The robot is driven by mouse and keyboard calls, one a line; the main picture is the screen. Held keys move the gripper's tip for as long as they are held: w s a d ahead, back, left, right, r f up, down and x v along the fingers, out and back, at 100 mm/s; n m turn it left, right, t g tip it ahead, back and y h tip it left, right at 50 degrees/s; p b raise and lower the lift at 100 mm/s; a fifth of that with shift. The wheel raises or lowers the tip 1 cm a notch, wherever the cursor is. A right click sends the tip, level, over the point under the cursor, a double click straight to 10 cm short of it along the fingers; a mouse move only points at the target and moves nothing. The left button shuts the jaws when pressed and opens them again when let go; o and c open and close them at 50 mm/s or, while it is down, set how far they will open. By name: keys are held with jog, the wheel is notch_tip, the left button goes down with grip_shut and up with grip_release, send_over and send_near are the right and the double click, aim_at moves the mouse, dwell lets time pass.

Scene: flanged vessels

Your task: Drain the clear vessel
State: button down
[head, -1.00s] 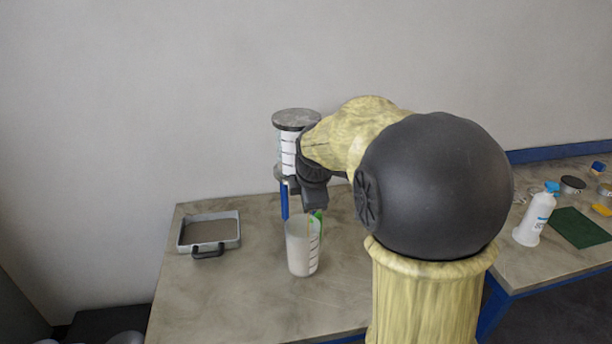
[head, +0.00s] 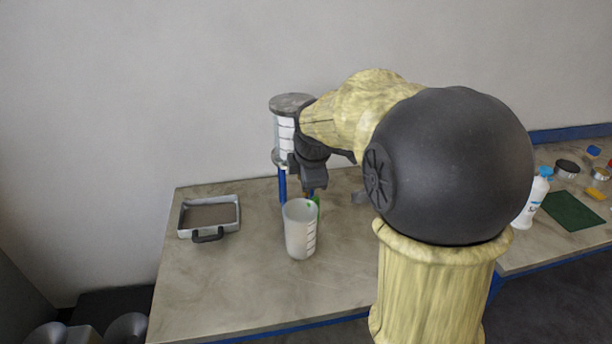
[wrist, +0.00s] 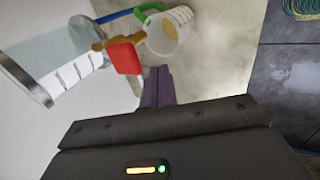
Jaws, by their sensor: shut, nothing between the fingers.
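The clear vessel (head: 284,135) stands on blue legs at the back of the bench, with a grey flange on top. In the wrist view the vessel (wrist: 62,55) shows dark level marks on its side. A brass valve with a red handle (wrist: 125,57) sits at its end; its flow state cannot be told. A translucent beaker (head: 299,235) with a green part stands below and in front of the vessel; it also shows in the wrist view (wrist: 163,36). My gripper (wrist: 157,72) is shut and empty, close beside the red handle; contact cannot be told.
A grey tray (head: 190,232) with a black handle lies at the bench's left. On the right bench are a white bottle (head: 530,205) with a blue cap, a green mat (head: 574,211) and small jars. The front of the left bench is clear.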

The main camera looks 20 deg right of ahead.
jog(key=b+v, duration=0.1)
jog(key=v, duration=0.9)
jog(key=shift+r, duration=0.5)
jog(key=shift+a, duration=0.1)
jog(key=shift+w+f, duration=0.1)
jog(key=s+f+m+g, duration=0.1)
jog(key=s+f+m, duration=0.3)
jog(key=f, duration=0.3)
jog(key=s+a+f+m+g, duration=0.1)
jog(key=s+f+m, duration=0.4)
jog(key=f+m, duration=0.2)
jog(key=s+f+m, duration=0.5)
jog(key=f+m, duration=0.1)
jog(key=f, duration=0.3)
jog(key=shift+a+g, duration=0.35)
jog(key=shift+g, duration=0.05)
jog(key=shift+s+f, duration=0.1)
